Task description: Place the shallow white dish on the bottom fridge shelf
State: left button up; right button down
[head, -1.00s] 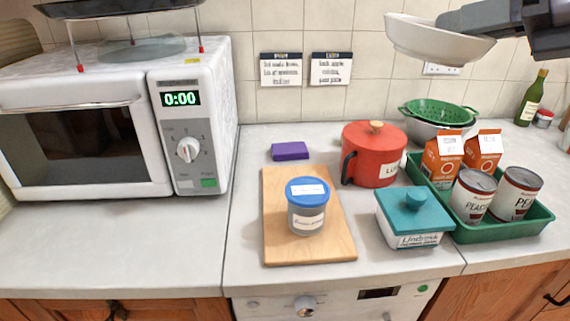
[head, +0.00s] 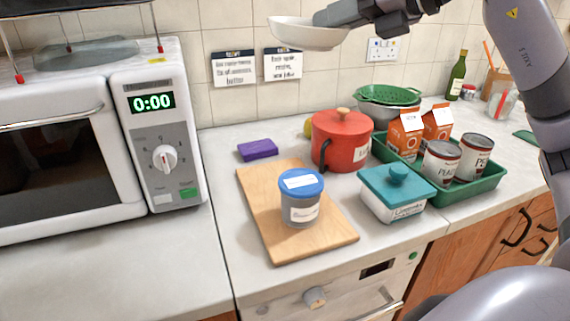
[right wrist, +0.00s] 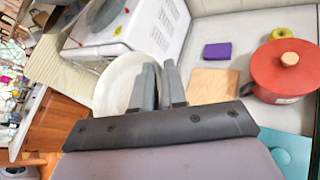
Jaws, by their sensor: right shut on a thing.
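The shallow white dish (head: 305,34) is held in the air, above the back of the counter in the head view. My right gripper (head: 335,17) is shut on its right rim. In the right wrist view the dish (right wrist: 117,88) shows behind the fingers (right wrist: 160,88), which are at its edge. The dish looks roughly level and empty, though part of its inside is hidden by the gripper. My left gripper does not show. No fridge or fridge shelf can be made out.
A microwave (head: 165,120) stands at left. A cutting board (head: 262,215) with a blue-lidded tub (head: 301,200), a red pot (head: 343,145), a teal-lidded box (head: 395,195) and a green tray (head: 470,192) with cans and cartons fill the counter. Bare counter lies before the microwave.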

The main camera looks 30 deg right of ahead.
jog(key=w+d+f+m+h+b, duration=0.2)
jog(key=w+d+f+b, duration=0.1)
jog(key=w+f, duration=0.8)
jog(key=f, duration=0.5)
jog(key=f+b, duration=0.1)
jog(key=f, duration=0.9)
jog(key=shift+w+f+b, duration=0.3)
jog(key=shift+w, duration=0.05)
jog(key=shift+f, duration=2.5)
jog(key=shift+f, duration=0.15)
jog(key=c, duration=1.2)
grip_release()
jog(key=shift+o, duration=0.2)
